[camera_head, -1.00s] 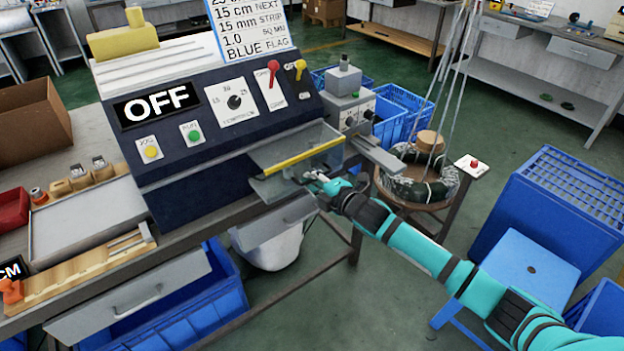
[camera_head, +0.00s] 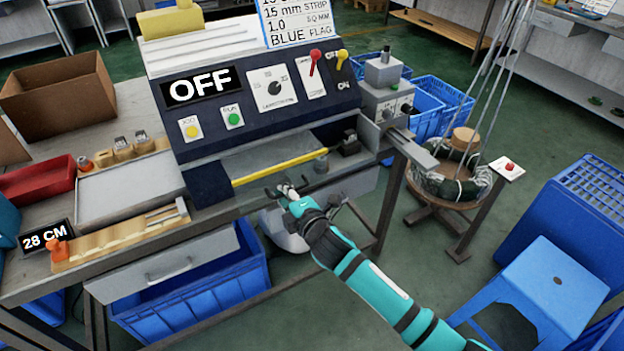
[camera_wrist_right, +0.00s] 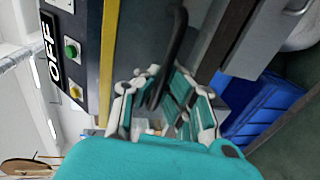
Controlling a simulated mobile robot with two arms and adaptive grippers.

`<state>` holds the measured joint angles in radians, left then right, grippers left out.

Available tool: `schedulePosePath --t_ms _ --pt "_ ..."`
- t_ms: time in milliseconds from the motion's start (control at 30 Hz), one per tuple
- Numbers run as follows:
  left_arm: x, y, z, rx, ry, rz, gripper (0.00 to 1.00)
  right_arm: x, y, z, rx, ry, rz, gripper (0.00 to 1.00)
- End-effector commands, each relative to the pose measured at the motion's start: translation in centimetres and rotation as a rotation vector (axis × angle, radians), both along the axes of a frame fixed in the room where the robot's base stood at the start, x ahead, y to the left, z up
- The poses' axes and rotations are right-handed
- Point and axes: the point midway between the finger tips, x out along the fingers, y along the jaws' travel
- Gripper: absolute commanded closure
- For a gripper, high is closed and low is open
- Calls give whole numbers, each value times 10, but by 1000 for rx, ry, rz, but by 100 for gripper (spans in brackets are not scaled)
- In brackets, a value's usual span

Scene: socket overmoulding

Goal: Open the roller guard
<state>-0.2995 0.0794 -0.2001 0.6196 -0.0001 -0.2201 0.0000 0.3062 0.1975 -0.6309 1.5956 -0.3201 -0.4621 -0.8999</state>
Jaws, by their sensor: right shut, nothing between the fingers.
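The roller guard (camera_head: 282,166) is a clear panel with a yellow edge bar, low on the front of the dark machine. It stands toward the left of the front opening, and small metal parts (camera_head: 349,143) show uncovered to its right. My right gripper (camera_head: 285,189) is shut and empty just below the yellow bar. In the right wrist view, the yellow bar (camera_wrist_right: 107,60) runs beside the gripper (camera_wrist_right: 160,92). A dark curved bar (camera_wrist_right: 177,40) reaches down to the fingers; I cannot tell whether they touch it. My left gripper is out of view.
The machine's display (camera_head: 200,87) reads OFF. A small grey unit (camera_head: 385,100) stands right of the opening. A drawer (camera_head: 168,265) sits under the bench at left. A wire coil on a stand (camera_head: 450,185) and a blue stool (camera_head: 550,280) are at right.

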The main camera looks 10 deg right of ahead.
Motion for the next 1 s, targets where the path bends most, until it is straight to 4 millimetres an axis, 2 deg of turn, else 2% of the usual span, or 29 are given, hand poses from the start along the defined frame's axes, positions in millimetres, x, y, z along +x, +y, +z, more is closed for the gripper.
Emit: schedulePosePath --t_ms 33,100,300,733,900,1000 --pt "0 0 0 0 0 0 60 -5 11 -1 4 5 2 100" --pt "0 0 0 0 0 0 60 -8 22 -1 3 4 1 100" --pt "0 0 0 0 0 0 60 -15 40 -1 2 3 2 100" --pt "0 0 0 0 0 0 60 -16 42 -2 -1 3 0 100" --pt "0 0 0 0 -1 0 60 -16 42 -2 -1 3 0 81" --pt "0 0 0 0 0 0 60 -15 42 -1 -2 2 0 81"
